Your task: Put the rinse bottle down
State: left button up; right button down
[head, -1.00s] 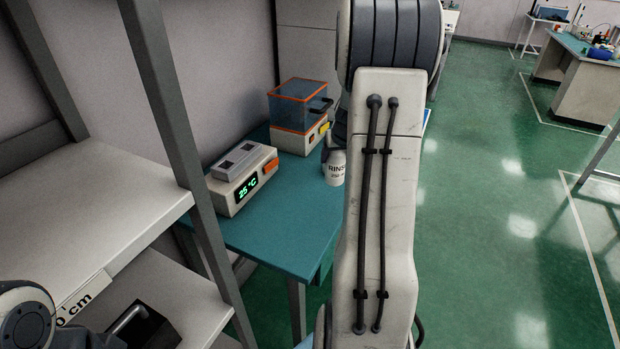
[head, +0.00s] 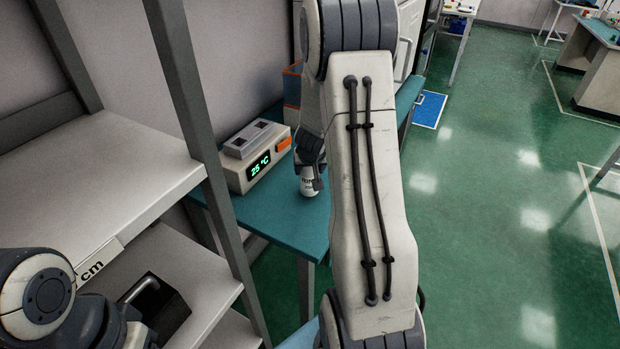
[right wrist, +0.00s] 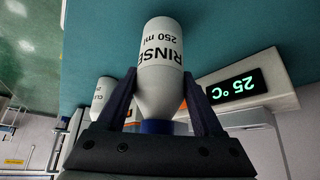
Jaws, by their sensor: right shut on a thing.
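The rinse bottle (head: 309,187) is white with black "RINSE 250 ml" lettering, and its label shows clearly in the right wrist view (right wrist: 163,58). My right gripper (head: 312,164) is shut on it near its shoulder, with one dark finger on each side in the right wrist view (right wrist: 163,100). A blue collar shows between the fingers. The bottle is over the teal bench top (head: 285,222), close to its front part. I cannot tell whether its base touches the bench. My left gripper is out of view; only part of my left arm shows at the lower left.
A heater reading 25 °C (head: 255,160) stands left of the bottle. An orange-edged box (head: 292,84) is behind, partly hidden by my right arm. A second white bottle (right wrist: 104,92) shows in the wrist view. Grey shelving (head: 110,165) borders the left. Bench in front of the bottle is clear.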

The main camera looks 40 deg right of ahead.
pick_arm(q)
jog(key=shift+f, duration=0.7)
pick_arm(e)
jog(key=shift+f, duration=0.7)
jog(key=shift+f+b, duration=0.25)
jog(key=shift+b, duration=0.2)
jog(key=shift+c, duration=0.2)
grip_release()
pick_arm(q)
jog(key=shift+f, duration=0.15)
pick_arm(e)
jog(key=shift+r, duration=0.1)
jog(key=shift+r+p, duration=0.35)
jog(key=shift+p, duration=0.1)
pick_arm(q)
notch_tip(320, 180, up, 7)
jog(key=p, duration=0.6)
pick_arm(e)
jog(key=v, duration=1.1)
jog(key=shift+s+a+r, duration=0.15)
jog(key=shift+s+r, duration=0.05)
jog(key=shift+s, duration=0.1)
